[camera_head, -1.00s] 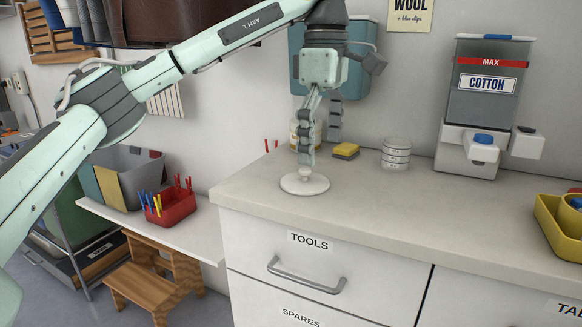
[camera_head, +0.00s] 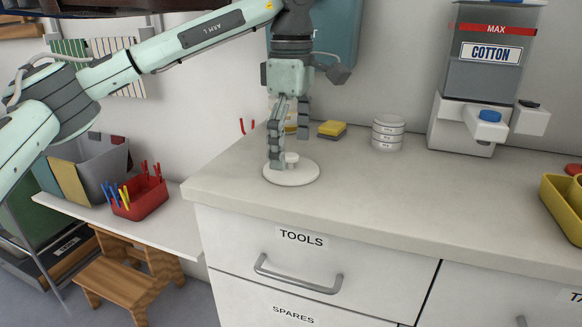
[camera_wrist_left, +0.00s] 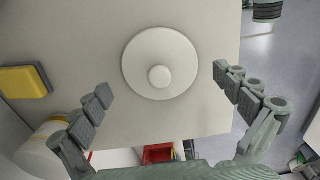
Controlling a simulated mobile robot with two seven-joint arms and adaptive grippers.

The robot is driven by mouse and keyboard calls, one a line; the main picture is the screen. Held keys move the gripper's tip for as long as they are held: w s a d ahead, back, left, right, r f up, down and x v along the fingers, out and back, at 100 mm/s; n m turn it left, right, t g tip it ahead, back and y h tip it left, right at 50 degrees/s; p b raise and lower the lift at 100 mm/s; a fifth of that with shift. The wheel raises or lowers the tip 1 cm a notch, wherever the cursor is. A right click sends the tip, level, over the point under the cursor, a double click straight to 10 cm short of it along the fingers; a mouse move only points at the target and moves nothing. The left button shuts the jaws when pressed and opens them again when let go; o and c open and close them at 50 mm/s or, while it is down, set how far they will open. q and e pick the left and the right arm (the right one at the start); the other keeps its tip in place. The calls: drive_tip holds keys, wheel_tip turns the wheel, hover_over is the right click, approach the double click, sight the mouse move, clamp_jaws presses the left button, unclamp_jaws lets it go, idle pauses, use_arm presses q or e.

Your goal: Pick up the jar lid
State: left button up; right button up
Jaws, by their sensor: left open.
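The jar lid (camera_head: 303,178) is a white round disc with a small knob. It lies flat on the pale counter near its left end. In the left wrist view the lid (camera_wrist_left: 160,50) is seen from above, between the spread fingers and a little forward of their tips. My left gripper (camera_head: 289,148) is open and points down at the lid, with nothing held. In the head view one finger covers the lid's left part, just left of the knob. I cannot tell whether that finger touches the lid. My right gripper is in neither view.
A jar (camera_head: 291,119) stands behind the gripper, partly hidden. A yellow sponge (camera_head: 332,128), stacked white tins (camera_head: 387,133) and the cotton dispenser (camera_head: 483,85) stand along the wall. A yellow tray (camera_head: 562,210) is at right. The counter's middle is clear.

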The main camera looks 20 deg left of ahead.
use_arm(q)
drive_tip(key=shift+f, duration=0.75)
drive_tip(key=shift+c, duration=0.6)
